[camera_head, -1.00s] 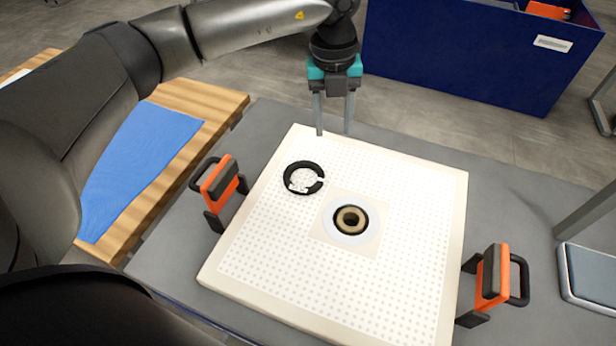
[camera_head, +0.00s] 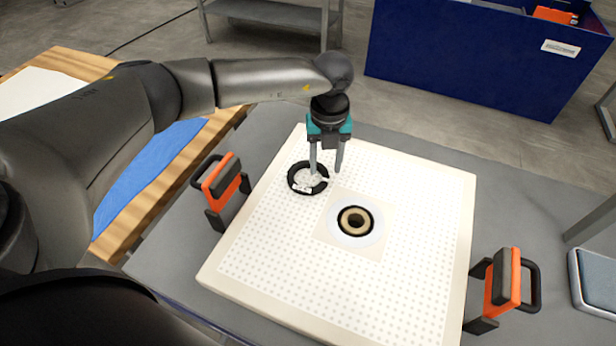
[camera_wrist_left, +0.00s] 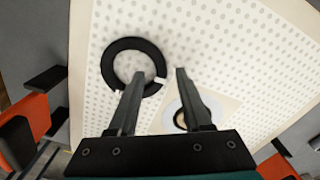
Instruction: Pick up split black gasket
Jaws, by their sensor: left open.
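The split black gasket (camera_head: 293,181) is a black ring with a gap, lying on the white perforated plate (camera_head: 270,270) left of its central hole. My left gripper (camera_head: 326,173) is open and empty, pointing down above the plate at the gasket's right side. In the left wrist view the fingers (camera_wrist_left: 158,72) are apart, with the left fingertip overlapping the gasket's lower right part near the gap. Whether they touch is not clear. My right gripper is not in view.
A tan ring with a dark rim (camera_head: 356,221) sits in the plate's centre. Orange-and-black clamps stand at the plate's left (camera_head: 222,187) and right (camera_head: 503,284). A blue bin (camera_head: 465,62) stands behind. A blue cloth (camera_head: 150,172) lies on the wooden table at left.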

